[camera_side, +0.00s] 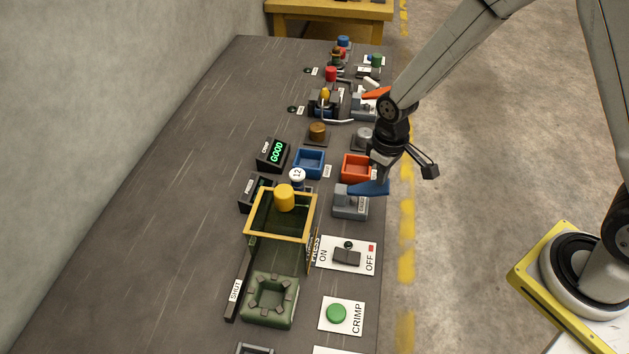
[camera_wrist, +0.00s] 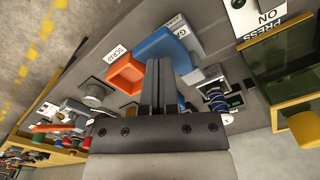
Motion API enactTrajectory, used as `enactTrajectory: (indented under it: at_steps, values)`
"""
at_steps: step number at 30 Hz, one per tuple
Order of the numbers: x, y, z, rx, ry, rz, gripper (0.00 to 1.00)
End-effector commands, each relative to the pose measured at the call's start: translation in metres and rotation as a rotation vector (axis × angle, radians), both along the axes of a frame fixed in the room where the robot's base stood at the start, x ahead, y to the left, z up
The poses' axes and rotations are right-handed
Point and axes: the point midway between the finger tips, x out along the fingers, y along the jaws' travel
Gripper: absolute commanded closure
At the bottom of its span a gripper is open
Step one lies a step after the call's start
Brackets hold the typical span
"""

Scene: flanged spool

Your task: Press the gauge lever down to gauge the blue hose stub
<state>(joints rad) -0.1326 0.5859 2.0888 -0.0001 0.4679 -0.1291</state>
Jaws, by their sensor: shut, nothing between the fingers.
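The gauge (camera_side: 350,204) is a grey block near the bench's right edge, with a blue lever (camera_side: 374,188) on top. My gripper (camera_side: 382,178) is shut and empty, pointing down right at the lever. In the wrist view the fingertips (camera_wrist: 160,64) overlap the blue lever (camera_wrist: 172,45); I cannot tell whether they touch it. A blue-and-white piece marked 12 (camera_side: 297,177) stands left of the gauge and also shows in the wrist view (camera_wrist: 216,99). I cannot tell whether it is the hose stub. The inside of the gauge is hidden.
An orange scrap bin (camera_side: 357,167) and a blue bin (camera_side: 309,162) stand just behind the gauge. A display (camera_side: 273,154) reads GOOD in green. A yellow-framed press guard (camera_side: 250,226) and an ON/OFF switch (camera_side: 347,256) stand in front. The bench's left side is clear.

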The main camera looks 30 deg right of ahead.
Motion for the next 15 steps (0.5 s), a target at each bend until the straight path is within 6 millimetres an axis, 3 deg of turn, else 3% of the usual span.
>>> enactTrajectory:
  at_steps: [9,15]
  values:
    - [0.001,0.000,0.026,0.001,-0.003,0.000,1.00]
    - [0.000,0.000,0.030,0.000,0.000,0.000,1.00]
